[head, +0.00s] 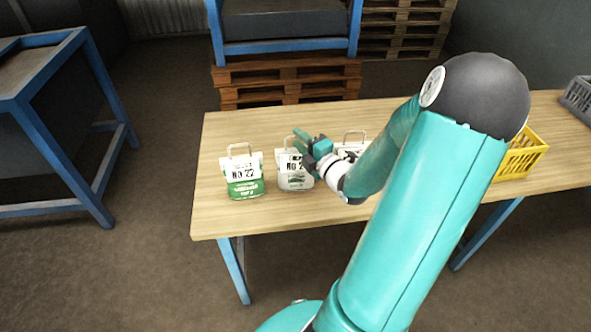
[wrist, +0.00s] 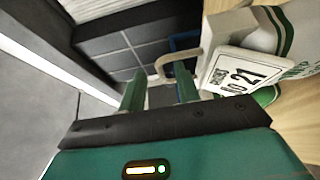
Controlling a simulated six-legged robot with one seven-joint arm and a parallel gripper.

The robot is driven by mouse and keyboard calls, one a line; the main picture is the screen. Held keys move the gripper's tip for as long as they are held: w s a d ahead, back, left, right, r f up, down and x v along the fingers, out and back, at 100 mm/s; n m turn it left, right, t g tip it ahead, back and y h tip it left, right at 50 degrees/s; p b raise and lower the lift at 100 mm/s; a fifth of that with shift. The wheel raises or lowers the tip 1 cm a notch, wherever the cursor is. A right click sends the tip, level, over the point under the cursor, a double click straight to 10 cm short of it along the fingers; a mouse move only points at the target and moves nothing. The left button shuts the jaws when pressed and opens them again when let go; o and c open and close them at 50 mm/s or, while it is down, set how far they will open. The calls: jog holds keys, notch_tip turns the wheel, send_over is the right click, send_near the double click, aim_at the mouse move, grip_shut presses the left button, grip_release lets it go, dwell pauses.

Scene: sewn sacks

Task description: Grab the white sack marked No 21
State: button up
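The white sack marked No 21 (wrist: 242,72) fills the right of the wrist view, with its label and a pale loop handle (wrist: 178,66). My gripper (wrist: 160,82) is open, its two green fingers apart with nothing held. The handle is near the fingertips; I cannot tell whether it lies between them. In the head view my gripper (head: 298,140) is at the top of the middle white sack (head: 294,181), whose label reads "No 2" with the last digit hidden. It appears to be the same sack.
A green and white sack marked No 22 (head: 243,180) stands to the left on the wooden table (head: 240,222). Another handled white sack (head: 349,147) is partly hidden behind my arm. A yellow crate (head: 520,157) and a grey crate (head: 578,98) stand at the right.

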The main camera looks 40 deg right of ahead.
jog(key=w, duration=0.4)
jog(key=shift+d, duration=0.15)
grip_shut()
dwell(1.2)
